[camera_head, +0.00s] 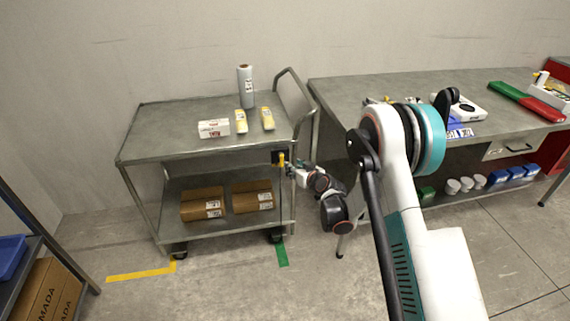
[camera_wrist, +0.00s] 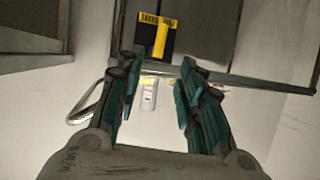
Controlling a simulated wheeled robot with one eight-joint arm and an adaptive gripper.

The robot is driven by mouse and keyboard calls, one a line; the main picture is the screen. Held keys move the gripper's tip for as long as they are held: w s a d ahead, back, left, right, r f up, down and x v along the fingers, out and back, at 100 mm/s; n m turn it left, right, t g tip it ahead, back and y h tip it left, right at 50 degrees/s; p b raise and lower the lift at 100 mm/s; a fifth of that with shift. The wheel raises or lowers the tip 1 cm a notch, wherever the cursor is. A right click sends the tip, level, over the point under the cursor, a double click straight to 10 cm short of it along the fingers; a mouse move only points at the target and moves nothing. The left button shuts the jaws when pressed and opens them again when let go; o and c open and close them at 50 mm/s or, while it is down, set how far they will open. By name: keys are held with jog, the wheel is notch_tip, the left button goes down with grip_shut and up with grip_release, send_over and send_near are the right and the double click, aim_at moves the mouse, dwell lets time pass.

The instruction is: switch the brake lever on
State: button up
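The brake lever (camera_head: 282,160) is a small yellow handle on a dark plate at the right front corner of the grey cart (camera_head: 165,148). In the wrist view the yellow lever (camera_wrist: 160,40) stands out from a black plate (camera_wrist: 146,40) with a yellow marked strip along its edge. My gripper (camera_head: 291,171) is close to the lever in the head view, where its fingers are too small to read. In the wrist view my gripper (camera_wrist: 159,60) is open, with the lever beyond and between its fingertips. I see no contact with the lever.
The cart's top holds a white roll (camera_head: 246,86), a white box (camera_head: 214,128) and yellow packets (camera_head: 267,118). Cartons (camera_head: 203,203) lie on its lower shelf. A bent handle (camera_head: 300,95) rises at its right end. A workbench (camera_head: 400,88) stands to the right.

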aim_at(281, 159)
jog(key=b+x, duration=0.3)
jog(key=x, duration=0.8)
grip_shut()
